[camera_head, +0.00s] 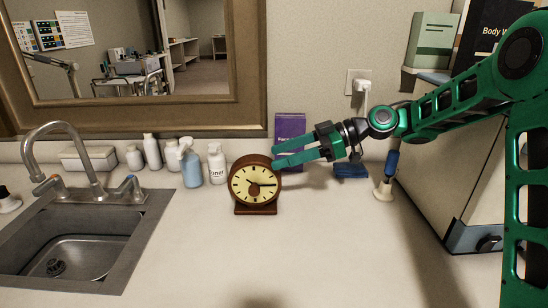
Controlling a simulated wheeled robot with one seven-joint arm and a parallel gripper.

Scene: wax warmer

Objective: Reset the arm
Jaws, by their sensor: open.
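My gripper (278,153) is at the end of my green arm, which reaches in from the right and points left. Its two fingers are apart, with nothing seen between them. A brown clock (254,185) with a cream face stands upright on the counter. The fingertips are close to the clock's upper right edge in the picture; I cannot tell whether they touch it. The fingers pass in front of a purple box (290,125), partly hiding it.
A sink (75,245) with a tap (62,130) is at the left. Several bottles (191,165) line the wall. At the right are a blue-handled brush-like item (391,165) and a large cabinet-like box (455,180). The counter's front middle (310,260) is clear.

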